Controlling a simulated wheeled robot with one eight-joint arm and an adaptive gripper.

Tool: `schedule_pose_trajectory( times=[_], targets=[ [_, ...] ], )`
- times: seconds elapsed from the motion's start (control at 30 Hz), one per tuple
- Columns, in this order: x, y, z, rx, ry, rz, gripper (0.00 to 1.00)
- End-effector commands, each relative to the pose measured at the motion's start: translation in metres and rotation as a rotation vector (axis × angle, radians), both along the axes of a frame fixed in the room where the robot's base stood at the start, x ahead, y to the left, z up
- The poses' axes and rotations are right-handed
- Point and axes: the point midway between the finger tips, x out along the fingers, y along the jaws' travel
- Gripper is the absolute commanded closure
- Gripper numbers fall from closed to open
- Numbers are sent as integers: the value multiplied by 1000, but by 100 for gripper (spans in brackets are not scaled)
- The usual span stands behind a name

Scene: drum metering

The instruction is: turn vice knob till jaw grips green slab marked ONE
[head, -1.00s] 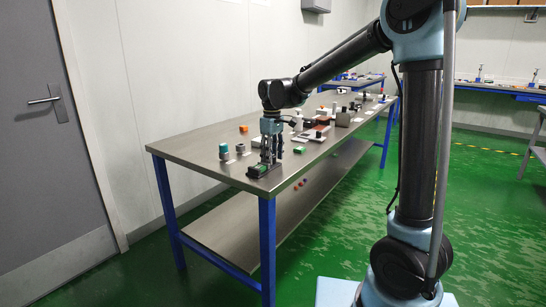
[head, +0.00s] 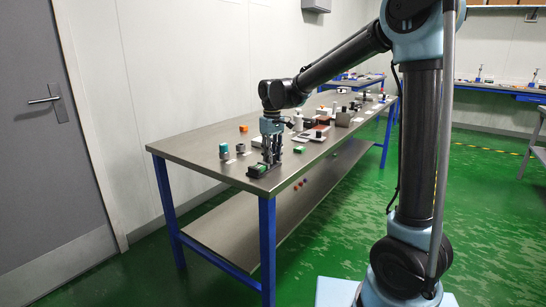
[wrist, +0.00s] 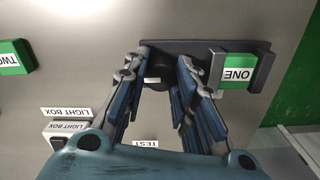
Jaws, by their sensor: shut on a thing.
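The dark vice (wrist: 200,45) lies at the top of the wrist view; it also shows near the bench's front corner in the head view (head: 257,175). The green slab marked ONE (wrist: 238,74) sits between its upright jaws, with the grey jaw (wrist: 215,72) on the knob side. I cannot tell whether that jaw touches the slab. The dark round vice knob (wrist: 187,66) is left of the jaw, partly hidden by my fingers. My gripper (wrist: 162,68) points down over the knob end, shut on the knob; in the head view my gripper (head: 271,160) stands above the vice.
Another green slab marked TWO (wrist: 15,57) lies to the left in the wrist view. A light box (wrist: 68,130) is near the lower left. Teal and grey knobbed parts (head: 224,151) stand left of the vice. The bench edge is close beyond the vice; more apparatus stands farther back.

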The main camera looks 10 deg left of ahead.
Motion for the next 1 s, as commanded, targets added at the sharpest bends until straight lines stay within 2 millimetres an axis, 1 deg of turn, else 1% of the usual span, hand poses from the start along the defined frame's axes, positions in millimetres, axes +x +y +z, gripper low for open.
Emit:
schedule_pose_trajectory(
  times=[0.17, 0.43, 0.47, 0.5, 0.53, 0.87, 1.0],
  targets=[
    [2, -1, 0, -1, -2, -58, 98],
    [2, -1, 0, -1, -3, -60, 98],
    [2, -1, 0, -1, -3, -60, 68],
    [2, -1, 0, 0, -2, -60, 59],
    [2, -1, 0, 0, -2, -60, 54],
    [1, 0, 1, -1, -1, -58, 54],
    [1, 0, 9, -1, -1, -58, 54]
  ],
)
